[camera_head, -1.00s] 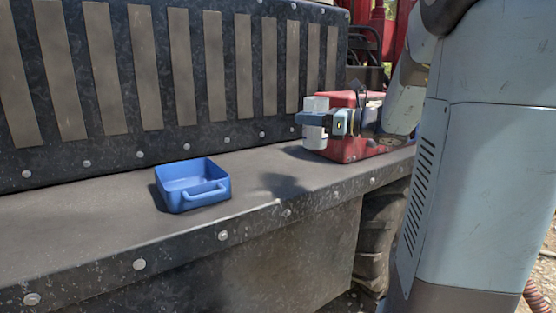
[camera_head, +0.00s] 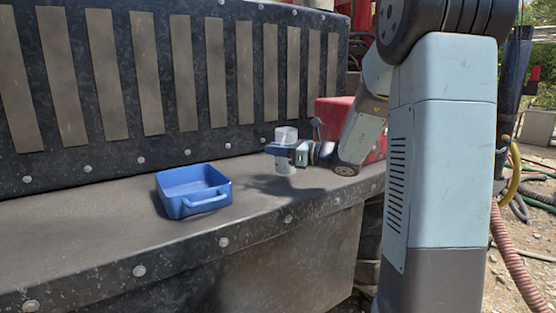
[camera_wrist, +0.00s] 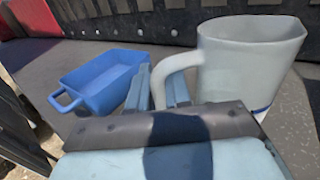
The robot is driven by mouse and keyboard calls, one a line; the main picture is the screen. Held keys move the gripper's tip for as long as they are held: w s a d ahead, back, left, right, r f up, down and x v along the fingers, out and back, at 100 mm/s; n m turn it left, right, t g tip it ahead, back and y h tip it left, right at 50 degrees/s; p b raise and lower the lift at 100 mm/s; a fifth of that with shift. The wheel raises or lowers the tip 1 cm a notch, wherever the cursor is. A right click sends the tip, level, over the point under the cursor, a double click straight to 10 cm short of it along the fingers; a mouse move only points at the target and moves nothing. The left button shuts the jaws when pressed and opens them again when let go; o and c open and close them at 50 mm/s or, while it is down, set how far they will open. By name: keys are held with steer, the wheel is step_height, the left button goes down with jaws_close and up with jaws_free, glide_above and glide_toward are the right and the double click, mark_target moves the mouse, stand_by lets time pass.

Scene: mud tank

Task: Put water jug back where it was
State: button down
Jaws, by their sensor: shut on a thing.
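The water jug (camera_head: 287,134) is white and upright above the metal ledge (camera_head: 90,230), in front of the slatted back panel. My gripper (camera_head: 284,150) is shut on it from the right side. In the wrist view the pale jug (camera_wrist: 245,60) stands to the right, with its handle curving down to between my two fingers (camera_wrist: 160,88). The fingers hide the lower end of the handle. A shadow lies on the ledge below the jug; I cannot tell how large the gap beneath it is.
An empty blue tray (camera_head: 163,196) with a front handle sits on the ledge left of the jug; it also shows in the wrist view (camera_wrist: 90,100). A red box (camera_head: 335,110) stands behind my arm. Bare ledge lies between tray and jug. Hoses (camera_head: 515,260) lie at right.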

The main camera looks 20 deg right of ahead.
steer(key=shift+f, duration=1.45)
steer(key=shift+f, duration=0.15)
steer(key=c, duration=1.1)
jaws_free()
steer(key=shift+o, duration=0.2)
steer(key=shift+d, duration=0.1)
